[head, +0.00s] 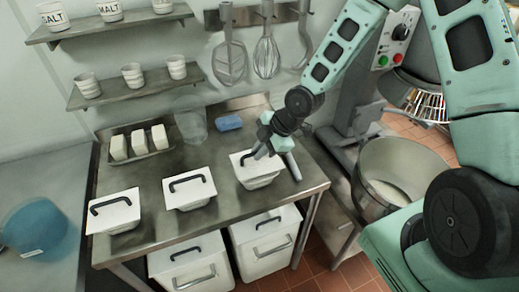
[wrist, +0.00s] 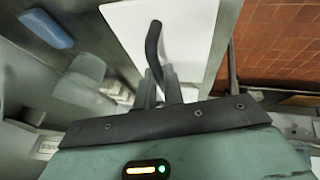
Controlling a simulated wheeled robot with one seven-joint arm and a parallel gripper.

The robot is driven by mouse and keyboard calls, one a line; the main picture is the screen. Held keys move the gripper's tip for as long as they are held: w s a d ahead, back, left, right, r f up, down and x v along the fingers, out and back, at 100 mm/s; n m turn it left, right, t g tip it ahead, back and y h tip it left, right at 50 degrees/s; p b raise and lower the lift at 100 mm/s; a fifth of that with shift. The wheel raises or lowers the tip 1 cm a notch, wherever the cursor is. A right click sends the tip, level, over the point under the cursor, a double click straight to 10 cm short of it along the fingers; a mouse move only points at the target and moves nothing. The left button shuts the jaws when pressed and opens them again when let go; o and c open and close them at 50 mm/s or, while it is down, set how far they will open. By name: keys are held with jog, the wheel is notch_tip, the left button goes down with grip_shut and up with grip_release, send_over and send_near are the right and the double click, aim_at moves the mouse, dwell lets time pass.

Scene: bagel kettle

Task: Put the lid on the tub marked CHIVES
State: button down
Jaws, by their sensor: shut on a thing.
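Three tubs with white lids and black bar handles stand in a row on the metal table. My gripper (head: 262,153) is at the right-hand tub (head: 259,183), shut on the handle of its white lid (head: 241,162). In the wrist view, my fingers (wrist: 160,92) close on the black handle (wrist: 153,45) above the white lid (wrist: 188,28). That lid lies over the tub's mouth; I cannot tell if it is fully seated. The middle tub (head: 190,201) and left tub (head: 116,226) have lids on. No marking on the tubs can be read.
Behind the tubs are a tray of white blocks (head: 140,142), a clear container (head: 191,127) and a blue sponge (head: 229,122). Utensils hang on the wall. A mixer with a steel bowl (head: 386,180) stands right. Lidded bins (head: 264,244) sit below.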

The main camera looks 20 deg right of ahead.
jog(key=shift+f+b, duration=0.7)
jog(key=shift+f, duration=0.25)
dwell(0.6)
jog(key=c, duration=1.4)
grip_release()
jog(key=shift+c, duration=0.2)
jog(key=p+v, duration=0.3)
jog(key=v, duration=1.4)
jog(key=shift+d, duration=0.2)
jog(key=shift+r, duration=0.1)
jog(key=s+a+m+g+h+b, duration=0.1)
jog(key=s+a+m+h+b, duration=0.1)
jog(key=s+a+m+b, duration=0.2)
jog(key=s+a+m+g+h+b, duration=0.2)
jog(key=s+a+m, duration=0.5)
jog(key=s, duration=1)
jog(key=a+f+b, duration=0.1)
jog(key=a, duration=0.2)
jog(key=shift+s+a+b, duration=0.25)
jog(key=shift+s+b, duration=0.15)
